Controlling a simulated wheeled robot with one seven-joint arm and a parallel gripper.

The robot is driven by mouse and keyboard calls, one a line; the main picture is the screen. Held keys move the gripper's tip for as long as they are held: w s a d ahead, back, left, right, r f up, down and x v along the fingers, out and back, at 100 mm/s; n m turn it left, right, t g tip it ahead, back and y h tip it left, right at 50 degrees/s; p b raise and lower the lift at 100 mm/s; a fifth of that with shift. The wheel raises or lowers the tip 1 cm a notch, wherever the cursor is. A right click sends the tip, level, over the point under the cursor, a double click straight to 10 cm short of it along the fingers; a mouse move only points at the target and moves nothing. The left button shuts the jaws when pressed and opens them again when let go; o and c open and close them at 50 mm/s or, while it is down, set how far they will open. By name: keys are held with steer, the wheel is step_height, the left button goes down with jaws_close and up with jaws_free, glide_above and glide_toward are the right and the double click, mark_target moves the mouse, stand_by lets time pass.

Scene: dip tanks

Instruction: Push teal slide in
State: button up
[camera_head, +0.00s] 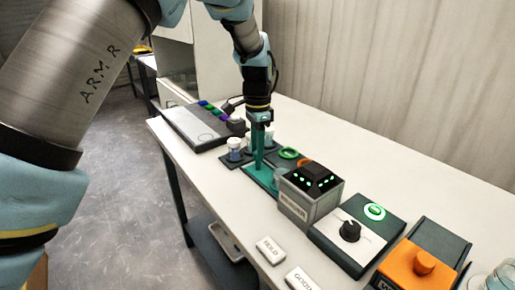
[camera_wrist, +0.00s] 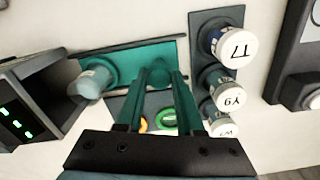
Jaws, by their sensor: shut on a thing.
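The teal slide (camera_head: 257,176) lies flat on the white table in front of the grey box with green lights (camera_head: 310,193). It also shows in the wrist view (camera_wrist: 130,53) as a teal strip with a short round knob (camera_wrist: 160,72). My gripper (camera_head: 259,164) points down and is shut on this knob; its two long fingers sit either side of it in the wrist view (camera_wrist: 162,84). A grey-lidded vial (camera_wrist: 95,78) stands at the slide's box-side end, close to the box's dark opening (camera_wrist: 50,88). The fingers partly hide the knob.
A dark rack (camera_wrist: 208,22) with white-capped vials (camera_wrist: 234,47) stands close beside the slide. A green ring (camera_head: 288,153) and an orange one lie behind it. A keypad unit (camera_head: 196,124), a knob panel (camera_head: 350,235) and an orange-buttoned unit (camera_head: 420,262) stand along the table.

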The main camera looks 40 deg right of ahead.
mark_target(283, 164)
jaws_close()
stand_by(0.7)
steer(key=shift+s, duration=0.1)
steer(key=s, duration=1)
steer(key=shift+s+a, duration=0.15)
steer(key=shift+a, duration=0.1)
steer(key=o, duration=0.9)
jaws_free()
steer(key=shift+o, duration=0.2)
steer(key=shift+r, duration=0.1)
step_height(283, 164, up, 11)
steer(key=b, duration=0.2)
steer(key=shift+f, duration=0.2)
